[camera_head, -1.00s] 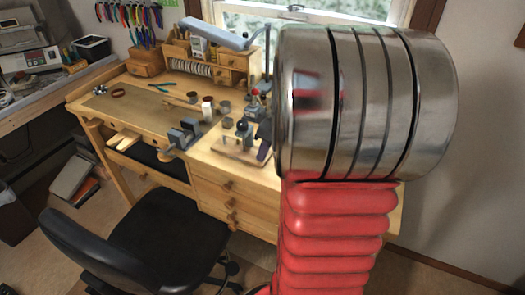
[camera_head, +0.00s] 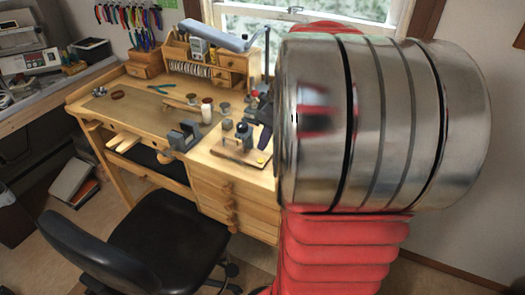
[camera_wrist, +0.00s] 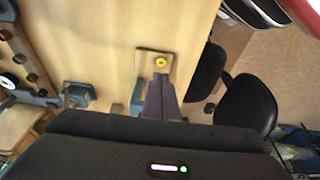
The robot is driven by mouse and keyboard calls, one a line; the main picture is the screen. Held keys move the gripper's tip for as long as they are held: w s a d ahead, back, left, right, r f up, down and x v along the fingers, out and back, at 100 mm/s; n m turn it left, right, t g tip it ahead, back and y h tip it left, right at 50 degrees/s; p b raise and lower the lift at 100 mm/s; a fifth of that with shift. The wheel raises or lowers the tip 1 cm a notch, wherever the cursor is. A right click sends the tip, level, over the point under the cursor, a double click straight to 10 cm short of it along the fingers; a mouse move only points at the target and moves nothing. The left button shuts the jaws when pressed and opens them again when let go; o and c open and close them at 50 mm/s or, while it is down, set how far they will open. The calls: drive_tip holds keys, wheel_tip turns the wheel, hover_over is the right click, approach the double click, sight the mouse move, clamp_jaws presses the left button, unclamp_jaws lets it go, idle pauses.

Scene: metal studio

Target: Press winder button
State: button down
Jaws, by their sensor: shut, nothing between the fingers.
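The winder (camera_head: 228,152) has a wooden base on the bench top, near its right front corner, with dark upright parts on it. Its yellow round button (camera_head: 261,159) shows at the base's front right. In the wrist view the button (camera_wrist: 160,61) lies just beyond my fingertips, and part of the base (camera_wrist: 143,62) shows around it. In the head view the dark fingers (camera_head: 265,138) show above and behind the button, partly hidden by my arm.
A grey vise (camera_head: 184,136) is fixed at the bench front, left of the winder. Small jars (camera_head: 207,112) stand behind it. A black chair (camera_head: 150,240) stands before the bench. The bench top (camera_wrist: 110,40) beside the button is clear in the wrist view.

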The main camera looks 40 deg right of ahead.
drive_tip(key=v, duration=0.8)
drive_tip(key=shift+r, duration=0.3)
drive_tip(key=s+a+f+m, duration=0.1)
drive_tip(key=s+a, duration=0.1)
drive_tip(key=a, duration=0.7)
drive_tip(key=s+a+f+m+t, duration=0.1)
drive_tip(key=s+a+f, duration=0.1)
drive_tip(key=a, duration=0.8)
drive_tip(key=s+a+f+m+t+h, duration=0.1)
drive_tip(key=s+a+f+m, duration=0.1)
drive_tip(key=a, duration=0.8)
drive_tip(key=shift+s, duration=0.5)
